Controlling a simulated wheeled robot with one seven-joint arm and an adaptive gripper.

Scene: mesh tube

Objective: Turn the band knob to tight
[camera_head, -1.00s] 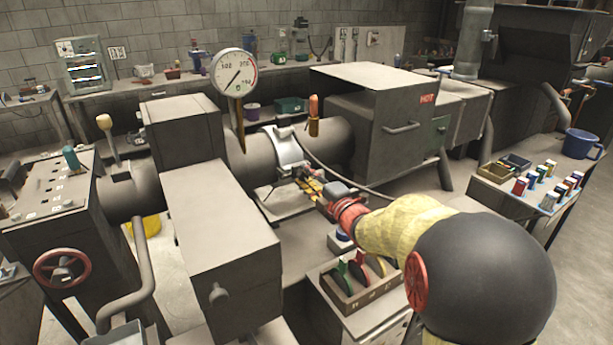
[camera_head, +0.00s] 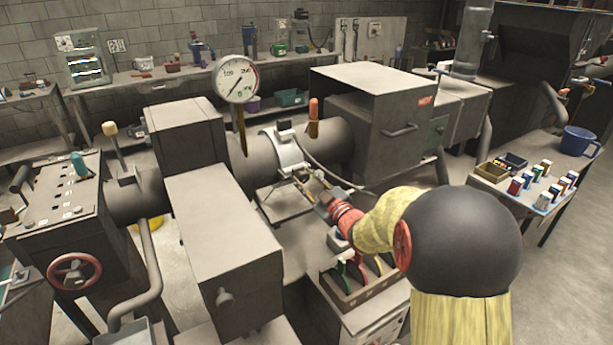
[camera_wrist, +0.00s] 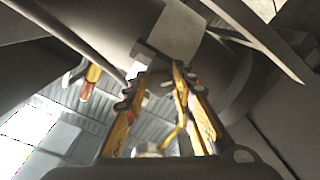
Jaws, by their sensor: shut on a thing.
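The pale metal band (camera_head: 289,152) wraps the grey mesh tube (camera_head: 261,153) below the round gauge in the head view. My gripper (camera_head: 299,177) is at the band's lower right side, reaching in from the right. In the wrist view my gripper (camera_wrist: 158,82) has its yellow fingers on either side of a small dark part under the band (camera_wrist: 178,32). The jaws are shut on this part, which I take to be the band knob. The knob is mostly hidden by the fingers, and its setting cannot be read.
A round gauge (camera_head: 235,79) stands above the tube. An orange-handled tool (camera_head: 313,117) is upright beside the band. A hot box (camera_head: 385,125) is behind right. An open box with coloured handles (camera_head: 347,295) lies below my wrist. A cable passes near the band.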

